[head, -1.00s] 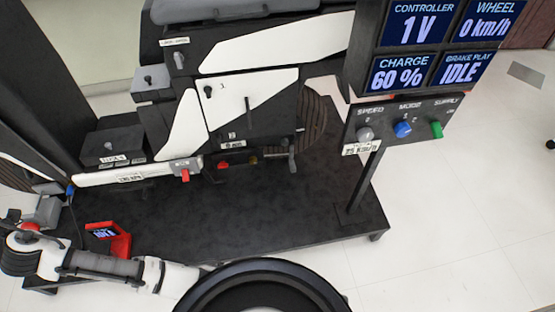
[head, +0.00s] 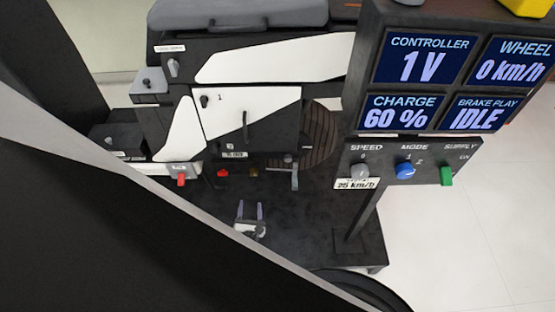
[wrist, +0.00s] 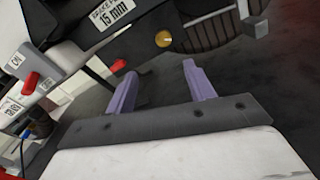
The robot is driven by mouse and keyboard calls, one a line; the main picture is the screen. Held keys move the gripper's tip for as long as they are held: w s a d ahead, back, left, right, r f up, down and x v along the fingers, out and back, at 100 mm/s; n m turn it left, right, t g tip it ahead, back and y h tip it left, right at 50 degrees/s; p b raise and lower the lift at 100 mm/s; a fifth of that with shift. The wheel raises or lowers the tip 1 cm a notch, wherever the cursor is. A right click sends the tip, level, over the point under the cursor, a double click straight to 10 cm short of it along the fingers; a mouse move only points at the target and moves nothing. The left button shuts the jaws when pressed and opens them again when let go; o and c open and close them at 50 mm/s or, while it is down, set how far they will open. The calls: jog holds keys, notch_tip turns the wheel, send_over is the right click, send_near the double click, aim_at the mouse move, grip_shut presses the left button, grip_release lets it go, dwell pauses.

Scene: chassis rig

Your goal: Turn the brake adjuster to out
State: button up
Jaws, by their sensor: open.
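A brass-coloured round knob (head: 254,171), which may be the brake adjuster, sits low on the chassis under the dark panel. It also shows in the wrist view (wrist: 163,39), beyond my fingertips. A white label (wrist: 112,14) above it in the wrist view seems to read "BRAKE" and "15 mm". The brake play display (head: 464,110) reads IDLE. My gripper (head: 249,208) is open and empty, below and in front of the knob. Its two purple fingers (wrist: 160,68) stand apart in the wrist view, not touching anything. The knob's setting cannot be read.
A red knob (head: 222,173) is left of the brass one and a grey lever (head: 294,172) is right. Another red switch (head: 181,181) is further left. The control post (head: 405,165) stands at the right. My arm covers the lower left. Dark platform (head: 310,225) lies open near my gripper.

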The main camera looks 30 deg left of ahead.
jog(key=b+x, duration=0.8)
jog(key=x, duration=0.5)
jog(key=shift+w+d, duration=0.2)
jog(key=shift+w, duration=0.2)
jog(key=shift+f, duration=0.1)
jog(key=c, duration=1)
jog(key=shift+o, duration=0.2)
jog(key=shift+n, duration=0.3)
